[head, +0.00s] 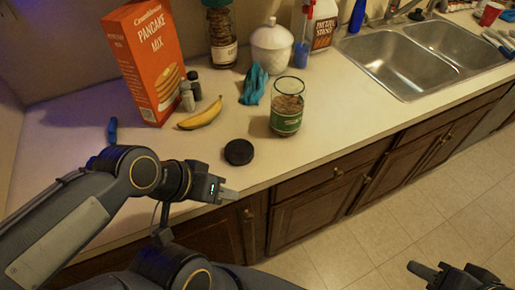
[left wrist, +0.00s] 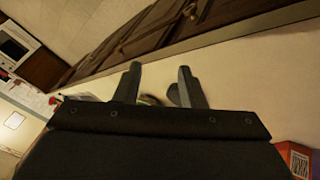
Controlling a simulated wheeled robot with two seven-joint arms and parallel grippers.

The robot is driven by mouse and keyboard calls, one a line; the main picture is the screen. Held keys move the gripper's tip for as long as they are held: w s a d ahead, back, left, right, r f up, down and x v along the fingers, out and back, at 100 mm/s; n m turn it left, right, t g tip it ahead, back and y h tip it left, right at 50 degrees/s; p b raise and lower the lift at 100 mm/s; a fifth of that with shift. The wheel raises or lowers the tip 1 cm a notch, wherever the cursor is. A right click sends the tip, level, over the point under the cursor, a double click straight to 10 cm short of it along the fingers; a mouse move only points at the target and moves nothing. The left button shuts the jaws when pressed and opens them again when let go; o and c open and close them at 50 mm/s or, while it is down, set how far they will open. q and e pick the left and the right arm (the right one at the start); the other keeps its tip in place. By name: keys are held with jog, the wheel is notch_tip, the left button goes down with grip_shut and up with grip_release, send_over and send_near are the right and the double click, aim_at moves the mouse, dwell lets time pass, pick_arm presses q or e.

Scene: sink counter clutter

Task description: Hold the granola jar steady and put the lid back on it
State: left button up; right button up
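The granola jar (head: 287,108) is a clear glass jar with a green label and brown contents, standing upright and open near the counter's front edge. The black round lid (head: 239,152) lies flat on the counter to its left, nearer the edge. My left gripper (head: 230,195) is at the front edge, below and left of the lid, touching neither. In the left wrist view its two fingers (left wrist: 158,84) are apart, with a small yellowish-green thing partly hidden between them. My right gripper (head: 440,268) is at the bottom right over the floor, apparently open and empty, partly cut off.
A banana (head: 201,115), two small shakers (head: 188,98) and a pancake mix box (head: 147,62) stand or lie left of the jar. A blue cloth (head: 254,85) and white canister (head: 271,48) are behind it. The sink (head: 401,62) is right. The counter around the lid is clear.

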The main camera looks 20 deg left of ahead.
aim_at(239, 149)
pick_arm(q)
jog(key=shift+o, duration=2.3)
jog(key=shift+w+a+r, duration=0.2)
jog(key=shift+w+r, duration=0.05)
jog(key=o, duration=0.7)
jog(key=w+g, duration=0.1)
jog(key=w, duration=0.1)
jog(key=w+a+r+g+y, duration=0.1)
jog(key=w, duration=0.1)
jog(key=w+a+r, duration=0.1)
jog(key=w, duration=0.1)
jog(key=shift+a+g+p, duration=0.25)
jog(key=shift+g+p, duration=0.05)
jog(key=shift+g, duration=0.1)
jog(key=shift+o, duration=0.8)
jog(key=w+g+y, duration=0.1)
jog(key=w, duration=0.2)
jog(key=w+a+g+y, duration=0.1)
jog(key=w, duration=0.2)
jog(key=w+f, duration=0.1)
jog(key=w, duration=0.3)
jog(key=shift+a+m+g+y, duration=0.25)
jog(key=shift+m+g+y, duration=0.05)
jog(key=shift+g+y, duration=0.1)
jog(key=shift+w+f, duration=0.1)
jog(key=shift+f, duration=1.2)
jog(key=shift+w+f+p, duration=0.1)
jog(key=shift+f+p, duration=0.25)
jog(key=shift+f, duration=2.25)
